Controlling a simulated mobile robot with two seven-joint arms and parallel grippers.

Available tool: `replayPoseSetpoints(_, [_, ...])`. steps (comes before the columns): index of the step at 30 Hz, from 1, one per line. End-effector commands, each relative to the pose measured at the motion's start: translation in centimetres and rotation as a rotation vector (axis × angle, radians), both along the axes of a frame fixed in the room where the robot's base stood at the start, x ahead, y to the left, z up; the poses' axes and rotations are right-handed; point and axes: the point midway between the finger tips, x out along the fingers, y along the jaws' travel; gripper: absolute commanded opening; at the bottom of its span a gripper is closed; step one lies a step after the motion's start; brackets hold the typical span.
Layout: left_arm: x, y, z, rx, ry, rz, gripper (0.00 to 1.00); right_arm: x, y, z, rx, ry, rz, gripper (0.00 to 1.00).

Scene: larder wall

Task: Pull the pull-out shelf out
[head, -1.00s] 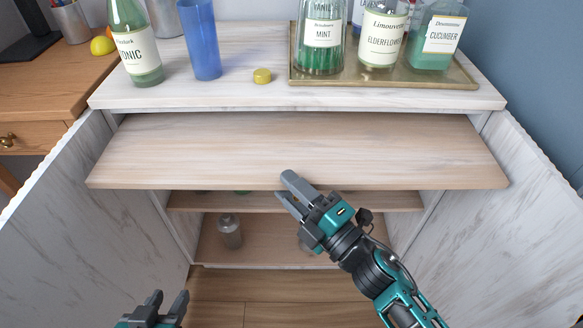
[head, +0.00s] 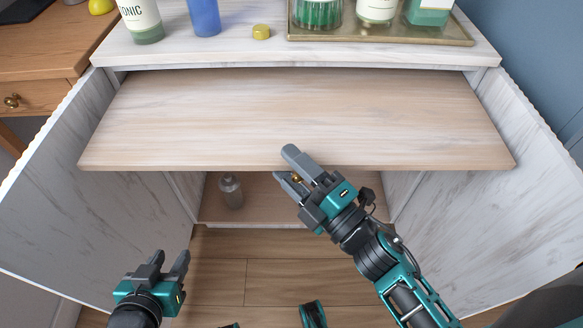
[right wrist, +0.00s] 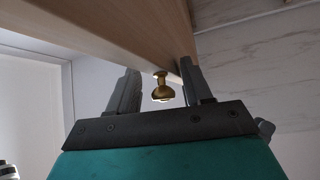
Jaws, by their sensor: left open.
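The pull-out shelf (head: 290,115) is a pale wooden board jutting out from under the white top of the cabinet. Its brass knob (right wrist: 162,90) is on the front edge. My right gripper (head: 286,163) is at the middle of that edge, one finger over the board and the other lower. In the right wrist view my right gripper (right wrist: 160,80) has its fingers on either side of the board's edge, with the knob between them. Finger contact is partly hidden. My left gripper (head: 168,268) is open and empty, low at the left, apart from the shelf.
White marbled doors stand open at left (head: 90,210) and right (head: 540,180). On the cabinet top are a tray (head: 400,36) with bottles, a blue cup (head: 205,18) and a yellow lid (head: 261,32). A grey bottle (head: 231,190) stands on a lower shelf. Floor in front is clear.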

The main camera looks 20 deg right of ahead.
Motion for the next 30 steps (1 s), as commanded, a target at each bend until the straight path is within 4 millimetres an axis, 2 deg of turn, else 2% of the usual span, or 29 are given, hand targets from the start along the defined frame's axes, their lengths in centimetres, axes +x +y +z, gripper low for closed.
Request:
replayPoseSetpoints(14, [-0.3, 0.0, -0.3, 0.001, 0.008, 0.0, 0.43, -0.5, -0.1, -0.3, -0.004, 0.003, 0.001, 0.48])
replayPoseSetpoints(20, [-0.4, 0.0, -0.5, 0.0, 0.009, 0.0, 0.43, -3.1, -1.5, -1.0, -0.005, 0.007, -0.002, 0.48])
replayPoseSetpoints(30, [-0.4, -0.2, -0.6, -0.007, 0.01, 0.005, 0.43, -9.1, -4.8, -2.1, -0.004, 0.004, -0.002, 0.48])
